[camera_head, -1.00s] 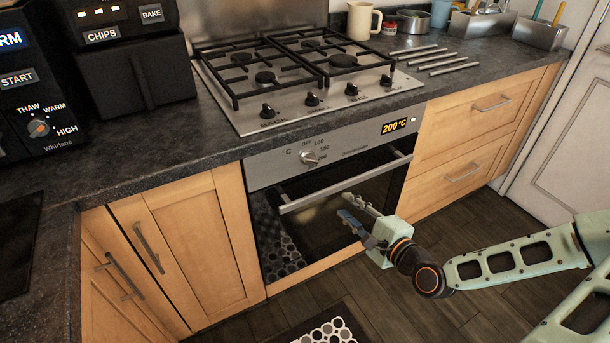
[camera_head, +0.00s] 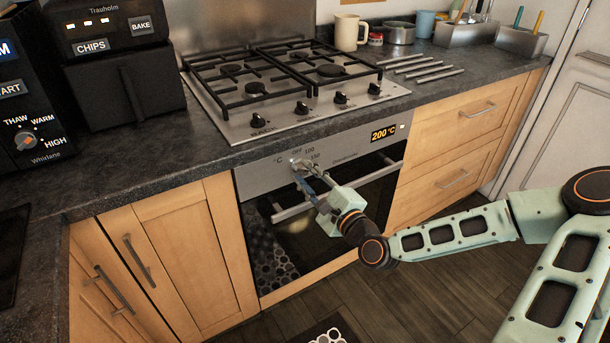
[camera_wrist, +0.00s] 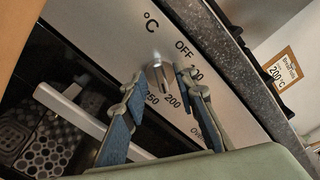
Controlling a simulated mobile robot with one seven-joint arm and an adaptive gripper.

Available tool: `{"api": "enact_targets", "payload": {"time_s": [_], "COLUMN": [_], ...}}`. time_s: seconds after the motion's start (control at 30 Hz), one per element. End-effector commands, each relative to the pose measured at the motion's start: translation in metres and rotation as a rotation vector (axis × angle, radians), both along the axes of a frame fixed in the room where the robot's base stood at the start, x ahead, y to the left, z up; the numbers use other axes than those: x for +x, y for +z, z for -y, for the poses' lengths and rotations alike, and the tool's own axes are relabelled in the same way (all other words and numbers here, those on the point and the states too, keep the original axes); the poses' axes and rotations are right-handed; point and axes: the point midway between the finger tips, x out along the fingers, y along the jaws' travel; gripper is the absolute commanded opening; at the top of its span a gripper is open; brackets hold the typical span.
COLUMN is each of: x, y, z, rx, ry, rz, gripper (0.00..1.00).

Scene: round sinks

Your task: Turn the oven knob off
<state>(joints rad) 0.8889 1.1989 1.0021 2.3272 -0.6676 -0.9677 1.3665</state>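The oven knob (camera_wrist: 158,75) is a round metal dial on the oven's steel panel. The knob also shows in the head view (camera_head: 297,163), partly covered by my fingers. My gripper (camera_wrist: 160,92) is open, with one blue-padded finger on each side of the knob. I cannot tell whether either finger touches it. The oven display (camera_head: 384,133) reads 200 °C in orange.
The oven door handle (camera_head: 290,211) runs just below the panel, close under my gripper. The gas hob (camera_head: 225,125) with several black knobs sits above on the dark worktop. Wooden drawers (camera_head: 450,150) are to the right. Open floor lies in front.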

Motion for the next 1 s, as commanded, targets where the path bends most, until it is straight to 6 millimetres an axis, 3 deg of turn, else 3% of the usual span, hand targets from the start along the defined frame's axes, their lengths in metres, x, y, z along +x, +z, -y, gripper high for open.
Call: {"api": "enact_targets", "payload": {"time_s": [0.37,0.63,1.0], "x": [0.0063,0.0061,0.0060], "y": [0.0002,0.0001,-0.0003], "z": [-0.0044,-0.0042,-0.0042], "rx": [0.000,0.000,-0.018], "ry": [0.000,0.000,0.001], "rz": [0.000,0.000,0.011], "gripper": [0.27,0.00,0.00]}}
